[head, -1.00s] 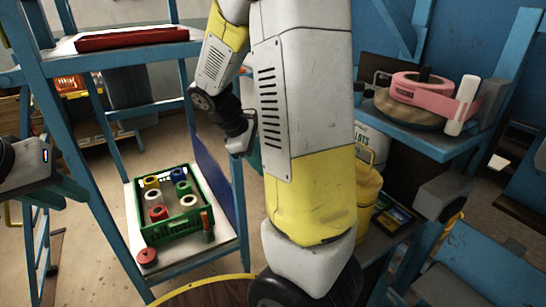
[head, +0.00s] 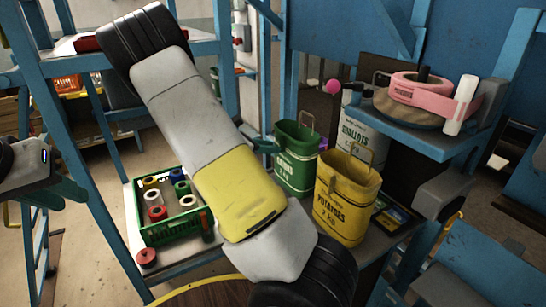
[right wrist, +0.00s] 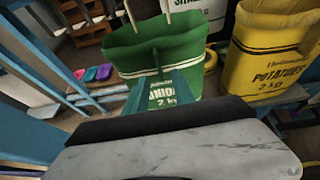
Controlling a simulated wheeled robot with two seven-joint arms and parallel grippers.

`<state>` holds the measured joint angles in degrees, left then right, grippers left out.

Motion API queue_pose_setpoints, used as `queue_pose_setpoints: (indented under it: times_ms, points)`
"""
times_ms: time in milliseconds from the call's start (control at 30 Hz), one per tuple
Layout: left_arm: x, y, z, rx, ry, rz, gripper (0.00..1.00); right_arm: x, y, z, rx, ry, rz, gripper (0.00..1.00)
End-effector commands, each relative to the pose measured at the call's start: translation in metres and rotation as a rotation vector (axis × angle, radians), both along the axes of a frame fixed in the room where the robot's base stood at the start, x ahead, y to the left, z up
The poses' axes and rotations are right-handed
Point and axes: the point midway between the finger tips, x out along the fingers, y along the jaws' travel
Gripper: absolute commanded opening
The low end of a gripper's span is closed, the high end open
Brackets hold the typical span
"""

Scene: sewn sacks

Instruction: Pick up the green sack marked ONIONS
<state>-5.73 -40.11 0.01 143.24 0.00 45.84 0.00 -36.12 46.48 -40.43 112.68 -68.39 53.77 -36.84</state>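The green sack marked ONIONS (head: 295,170) stands upright on a shelf, with its open top and pale handle showing. My right arm partly covers its left side in the head view. In the right wrist view, the green sack (right wrist: 160,55) is straight ahead, its lettering showing between the teal fingertips of my right gripper (right wrist: 164,92). That gripper looks open, with nothing held; whether it touches the sack I cannot tell. My left gripper (head: 68,190) is at the far left edge, away from the sack, its finger gap unclear.
A yellow POTATOES sack (head: 345,205) stands close in front and to the right of the green one. A white SHALLOTS sack (head: 362,138) stands behind. A green crate of spools (head: 170,232) is at left. A shelf with a pink item (head: 420,86) is at right.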

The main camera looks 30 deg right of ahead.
Motion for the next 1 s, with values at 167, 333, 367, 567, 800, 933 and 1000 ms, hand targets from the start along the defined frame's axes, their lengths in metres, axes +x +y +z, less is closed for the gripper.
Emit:
queue_pose_setpoints:
  times_ms: [167,333,367,567,800,933,1000]
  points:
    - [0.0,0.0,0.0,0.0,0.0,0.0,0.26,0.002,-0.023,-0.01,-0.001,0.0,-0.003,0.31]
    - [0.0,0.0,0.0,0.0,0.0,0.0,0.26,0.003,-0.028,-0.012,0.001,-0.001,-0.002,0.31]
    - [0.0,0.0,0.0,0.0,0.0,0.0,0.26,0.003,-0.028,-0.012,0.001,-0.001,-0.002,0.31]
    - [0.0,0.0,0.0,0.0,0.0,0.0,0.26,0.003,-0.027,-0.012,0.001,-0.001,-0.002,0.11]
    - [0.0,0.0,0.0,0.0,0.0,0.0,0.26,0.003,-0.027,-0.012,0.001,-0.001,-0.002,0.0]
    - [0.0,0.0,0.0,0.0,0.0,0.0,0.26,0.003,-0.027,-0.012,0.001,-0.001,-0.002,0.0]
    - [0.0,0.0,0.0,0.0,0.0,0.0,0.26,0.003,-0.027,-0.012,0.001,-0.001,-0.002,0.0]
